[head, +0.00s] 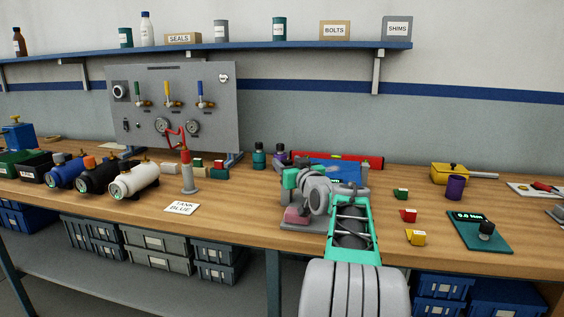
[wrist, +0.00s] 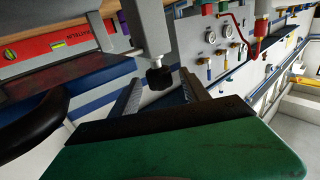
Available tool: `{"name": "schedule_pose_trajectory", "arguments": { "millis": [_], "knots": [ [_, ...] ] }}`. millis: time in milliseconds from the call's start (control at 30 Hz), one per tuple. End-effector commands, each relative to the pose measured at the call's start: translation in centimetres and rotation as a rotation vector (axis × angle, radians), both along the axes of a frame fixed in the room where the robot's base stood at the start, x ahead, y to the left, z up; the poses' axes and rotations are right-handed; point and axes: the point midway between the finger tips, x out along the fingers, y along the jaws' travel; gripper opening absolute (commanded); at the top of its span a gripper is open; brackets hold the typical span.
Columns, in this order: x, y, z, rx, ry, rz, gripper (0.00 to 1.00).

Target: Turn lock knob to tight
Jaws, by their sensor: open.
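A black lobed knob (wrist: 160,77) sits at the end of a grey post (wrist: 149,30) in the wrist view. It is most likely the lock knob. My gripper (wrist: 162,90) is open, with one dark finger on each side of the knob. I cannot tell whether the fingertips are level with the knob or touching it. No mark for tight shows on it. In the head view my arm stands over a grey fixture (head: 303,225) with a pinkish block (head: 296,214) on the bench, and hides most of it. The knob cannot be made out there.
A black curved bar (wrist: 40,125) is close on the left of the wrist view. A red level (head: 358,160) lies behind the fixture. The gauge panel (head: 215,105) and a white tank (head: 134,180) stand to the left. Small coloured blocks and a torque tester (head: 478,232) are to the right.

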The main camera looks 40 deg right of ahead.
Motion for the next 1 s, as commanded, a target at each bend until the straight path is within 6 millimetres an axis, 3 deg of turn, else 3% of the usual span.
{"name": "schedule_pose_trajectory", "arguments": {
  "millis": [200, 500, 1000],
  "knots": [
    [3.4, -1.0, 0.0, -0.001, 0.001, 0.001, 0.54],
    [3.9, -1.2, 0.0, -0.001, 0.001, 0.0, 0.54],
    [3.9, -1.2, 0.0, -0.001, 0.001, 0.0, 0.13]
  ]
}}
